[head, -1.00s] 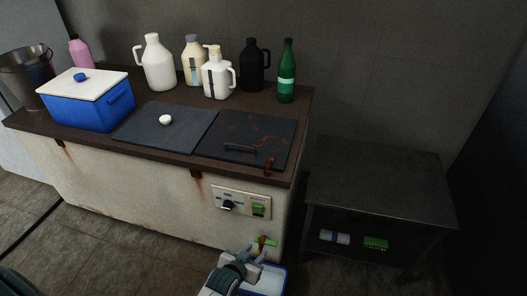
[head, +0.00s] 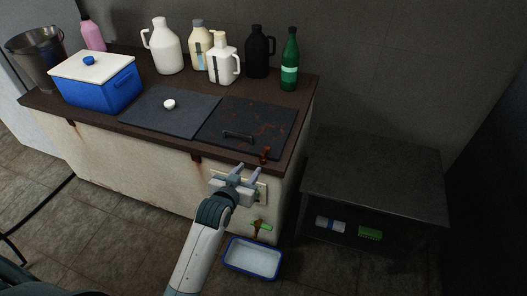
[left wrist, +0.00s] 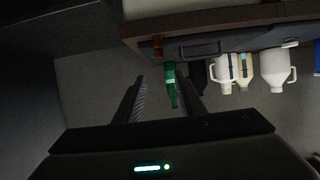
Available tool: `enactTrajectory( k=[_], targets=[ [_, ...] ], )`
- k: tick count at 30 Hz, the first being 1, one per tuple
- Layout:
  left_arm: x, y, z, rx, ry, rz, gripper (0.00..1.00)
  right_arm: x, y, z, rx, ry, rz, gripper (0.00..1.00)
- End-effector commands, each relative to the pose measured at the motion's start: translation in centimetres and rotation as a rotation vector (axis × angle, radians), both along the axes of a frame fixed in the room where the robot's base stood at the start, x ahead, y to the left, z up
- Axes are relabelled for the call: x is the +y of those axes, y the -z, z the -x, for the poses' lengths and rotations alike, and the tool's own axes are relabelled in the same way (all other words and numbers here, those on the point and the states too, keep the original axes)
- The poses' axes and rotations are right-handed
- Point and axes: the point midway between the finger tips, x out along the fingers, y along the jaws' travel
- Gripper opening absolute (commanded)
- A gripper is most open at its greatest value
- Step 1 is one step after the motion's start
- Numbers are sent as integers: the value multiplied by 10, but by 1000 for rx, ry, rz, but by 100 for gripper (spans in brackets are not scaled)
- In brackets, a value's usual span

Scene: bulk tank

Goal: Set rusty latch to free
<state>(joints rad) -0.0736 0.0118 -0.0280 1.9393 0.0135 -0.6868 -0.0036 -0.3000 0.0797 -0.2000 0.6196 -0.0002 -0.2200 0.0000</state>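The rusty latch (head: 265,155) is a small orange-brown piece at the tank's front top edge, beside the rust-stained right lid (head: 262,116) with its dark handle. The latch also shows in the left wrist view (left wrist: 158,47), upper middle, beyond the fingertips. My left gripper (head: 246,172) is in front of the tank, just below and left of the latch in the head view, apart from it. Its two fingers are spread and empty, as the left wrist view (left wrist: 159,90) also shows. It partly covers the control panel (head: 262,192). My right gripper is not in view.
Several jugs and a green bottle (head: 289,60) stand along the back of the tank top. A blue cooler (head: 100,88) is at the left. A green-handled tap (head: 261,225) and blue-rimmed tray (head: 232,255) are below. A dark side table (head: 375,180) stands right.

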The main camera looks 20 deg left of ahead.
Motion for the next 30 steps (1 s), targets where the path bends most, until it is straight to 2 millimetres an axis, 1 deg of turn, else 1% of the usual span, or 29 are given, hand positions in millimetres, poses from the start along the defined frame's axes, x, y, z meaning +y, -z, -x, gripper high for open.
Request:
enactTrajectory(
  k=[5, 8, 18, 30],
  targets=[
    [0, 5, -14, 1, 0, 0, 36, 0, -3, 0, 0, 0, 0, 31],
    [-1, 9, -26, 0, 0, 0, 36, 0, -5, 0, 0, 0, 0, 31],
    [-3, 28, -73, 0, 0, 1, 36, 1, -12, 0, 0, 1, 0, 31],
    [-4, 50, -124, 1, 0, 0, 36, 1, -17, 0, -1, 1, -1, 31]
  ],
)
